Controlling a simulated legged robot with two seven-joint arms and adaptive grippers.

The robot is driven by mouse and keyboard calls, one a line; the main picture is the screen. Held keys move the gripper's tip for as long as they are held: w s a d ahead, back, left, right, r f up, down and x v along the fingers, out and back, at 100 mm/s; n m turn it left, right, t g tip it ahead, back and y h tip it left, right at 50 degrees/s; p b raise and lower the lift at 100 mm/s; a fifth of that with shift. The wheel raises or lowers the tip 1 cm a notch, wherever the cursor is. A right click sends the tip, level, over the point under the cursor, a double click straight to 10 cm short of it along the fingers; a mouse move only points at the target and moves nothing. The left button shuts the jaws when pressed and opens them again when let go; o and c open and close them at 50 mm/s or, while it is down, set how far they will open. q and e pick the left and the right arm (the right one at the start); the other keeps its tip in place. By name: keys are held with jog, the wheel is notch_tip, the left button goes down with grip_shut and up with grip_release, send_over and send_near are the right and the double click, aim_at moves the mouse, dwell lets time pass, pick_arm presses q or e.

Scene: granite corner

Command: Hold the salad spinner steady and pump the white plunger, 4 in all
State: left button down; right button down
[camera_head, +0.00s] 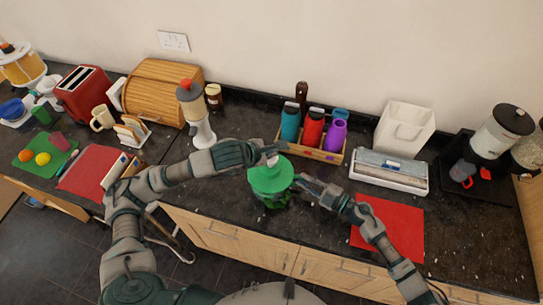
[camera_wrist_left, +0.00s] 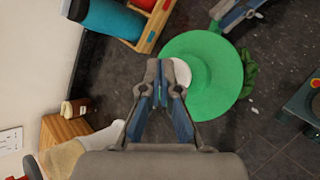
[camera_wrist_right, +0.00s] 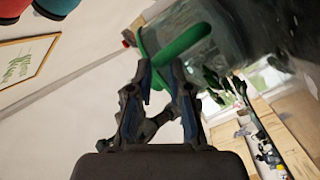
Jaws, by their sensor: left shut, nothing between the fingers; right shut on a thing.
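The salad spinner has a green lid (camera_head: 268,183), with a see-through bowl (camera_wrist_right: 235,35) visible in the right wrist view. The white plunger (camera_wrist_left: 181,73) is on top of the lid, partly hidden by my left gripper in the head view. My left gripper (camera_head: 268,152) is shut and empty, with its tips (camera_wrist_left: 160,78) at the plunger; I cannot tell whether they touch it.
A wooden caddy (camera_head: 318,153) with several bottles stands just behind the spinner. A wrap dispenser (camera_head: 388,172) and red mat (camera_head: 388,222) lie to the right. Green leaves (camera_wrist_left: 249,73) show beside the lid.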

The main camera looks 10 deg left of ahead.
aim_at(273, 159)
pick_arm(q)
jog(key=shift+f, duration=1.6)
dwell(1.2)
jog(key=shift+r, duration=2)
jog(key=shift+r, duration=0.1)
jog(key=shift+d+r, duration=0.1)
jog(key=shift+r, duration=2.3)
jog(key=r, duration=0.4)
jog(key=shift+d, duration=0.3)
